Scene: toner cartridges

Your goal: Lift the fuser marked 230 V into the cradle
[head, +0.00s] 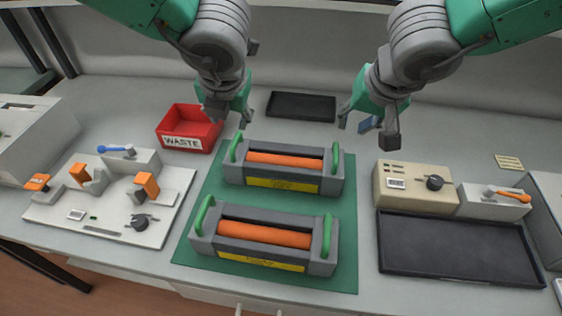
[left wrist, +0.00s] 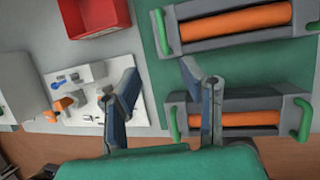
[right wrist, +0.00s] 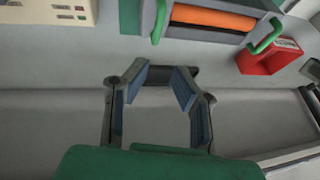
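Two grey fusers with orange rollers, green end handles and yellow labels lie on a green mat (head: 345,245): a rear fuser (head: 283,181) and a front fuser (head: 263,257). The label print is too small to read. A white fixture (head: 60,215) with orange levers, possibly the cradle, lies left of the mat. My left gripper (head: 224,112) is above and behind the rear fuser's left end, open and empty; its spread fingers also show in the left wrist view (left wrist: 162,75). My right gripper (head: 366,128) is behind and right of the rear fuser, open and empty.
A red WASTE bin (head: 188,130) stands close to the left gripper. A dark tray (head: 300,107) lies at the back. To the right are a beige box with a knob (head: 416,188), an orange-handled tool (head: 508,195) on a block and a large dark tray (head: 455,250).

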